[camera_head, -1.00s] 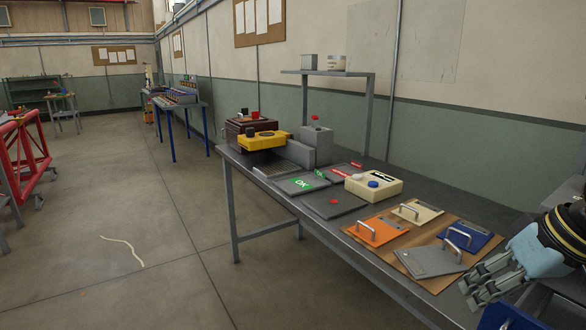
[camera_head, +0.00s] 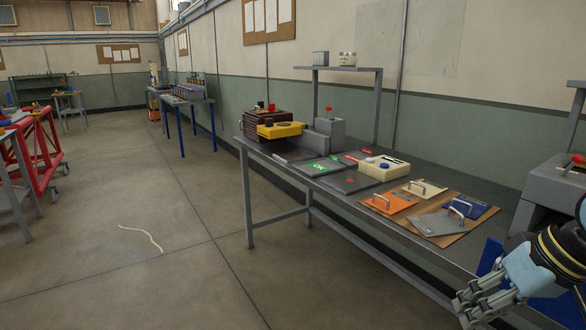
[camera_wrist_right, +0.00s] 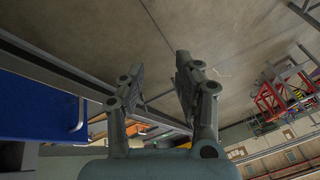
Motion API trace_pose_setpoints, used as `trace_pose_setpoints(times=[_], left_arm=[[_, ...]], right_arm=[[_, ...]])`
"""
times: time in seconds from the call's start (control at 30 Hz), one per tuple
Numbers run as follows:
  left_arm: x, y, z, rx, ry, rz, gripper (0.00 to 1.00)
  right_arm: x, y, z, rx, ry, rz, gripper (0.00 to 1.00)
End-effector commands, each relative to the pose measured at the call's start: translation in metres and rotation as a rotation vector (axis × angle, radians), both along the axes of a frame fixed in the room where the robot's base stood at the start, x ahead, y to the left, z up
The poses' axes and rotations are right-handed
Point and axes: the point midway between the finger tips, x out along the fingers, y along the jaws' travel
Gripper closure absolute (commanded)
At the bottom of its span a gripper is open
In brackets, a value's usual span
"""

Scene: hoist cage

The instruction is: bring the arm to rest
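My right gripper (camera_head: 486,302) is at the lower right of the head view, in front of the workbench's near edge and apart from the things on it. In the right wrist view the two fingers of my right gripper (camera_wrist_right: 157,78) stand apart with bare floor showing between them, so it is open and empty. My left gripper is in neither view.
A long workbench (camera_head: 440,262) runs along the wall. It bears a board with coloured handled plates (camera_head: 392,203), a cream box (camera_head: 384,167) and a yellow block (camera_head: 280,130). A red frame (camera_head: 38,150) stands at far left.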

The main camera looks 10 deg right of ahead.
Motion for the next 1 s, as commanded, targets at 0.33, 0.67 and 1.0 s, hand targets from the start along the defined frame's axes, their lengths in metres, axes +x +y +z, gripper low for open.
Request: trace_pose_setpoints(times=[0.33,0.67,1.0], left_arm=[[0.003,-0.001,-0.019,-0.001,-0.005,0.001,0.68],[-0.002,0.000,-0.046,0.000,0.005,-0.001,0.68],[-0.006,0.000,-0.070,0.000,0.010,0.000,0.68]], right_arm=[[-0.015,-0.010,-0.099,0.047,0.107,-0.146,0.67],[-0.081,-0.027,-0.288,0.003,0.235,-0.329,0.67],[-0.254,0.006,-0.474,-0.172,0.372,-0.267,0.67]])
